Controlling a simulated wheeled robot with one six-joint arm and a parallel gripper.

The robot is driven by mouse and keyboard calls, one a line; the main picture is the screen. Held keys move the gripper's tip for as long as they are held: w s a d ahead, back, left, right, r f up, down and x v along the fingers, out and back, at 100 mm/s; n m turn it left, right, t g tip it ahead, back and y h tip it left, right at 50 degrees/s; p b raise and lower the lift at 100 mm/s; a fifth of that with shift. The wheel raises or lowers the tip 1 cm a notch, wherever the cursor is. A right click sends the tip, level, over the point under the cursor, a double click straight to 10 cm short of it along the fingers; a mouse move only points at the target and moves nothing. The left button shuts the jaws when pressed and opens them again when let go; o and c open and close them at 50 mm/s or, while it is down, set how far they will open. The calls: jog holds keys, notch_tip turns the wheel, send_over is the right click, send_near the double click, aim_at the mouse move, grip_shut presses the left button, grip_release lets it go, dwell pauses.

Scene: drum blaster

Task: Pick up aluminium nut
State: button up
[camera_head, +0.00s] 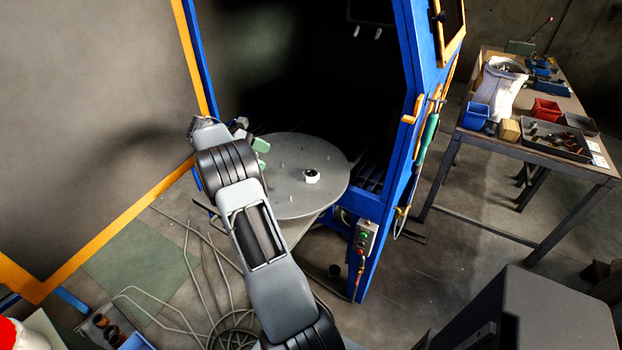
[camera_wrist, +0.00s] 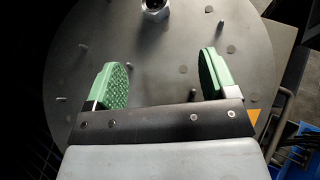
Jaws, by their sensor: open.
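The aluminium nut (camera_head: 311,176) is a small light metal piece on the round grey turntable (camera_head: 325,198), right of the turntable's middle in the head view. In the wrist view the nut (camera_wrist: 156,9) is at the top edge and partly cut off. It lies ahead of my gripper, roughly between the lines of the two fingers. My gripper (camera_wrist: 160,80) is open, with green pads wide apart and nothing between them. In the head view the green pads of my gripper (camera_head: 260,154) are over the left part of the turntable, left of the nut and apart from it.
Several thin pins (camera_wrist: 192,95) stand up from the turntable around my fingers. The blue cabinet frame (camera_head: 392,190) rises right of the turntable, with a control box (camera_head: 364,238) on it. A workbench (camera_head: 540,155) with bins stands at the right.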

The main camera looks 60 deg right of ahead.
jog(key=d+f, duration=0.1)
jog(key=s+d+f+g, duration=0.1)
jog(key=d, duration=0.1)
jog(key=shift+s+g, duration=0.2)
jog(key=shift+g, duration=0.1)
send_near(317, 174)
jog(key=shift+s+d+f, duration=0.2)
jog(key=shift+d+f, duration=0.4)
jog(key=shift+x, duration=3.15)
jog(key=shift+a, duration=0.1)
jog(key=shift+c, duration=0.4)
jog(key=c, duration=0.9)
jog(key=shift+r, duration=0.15)
jog(key=shift+c, duration=0.2)
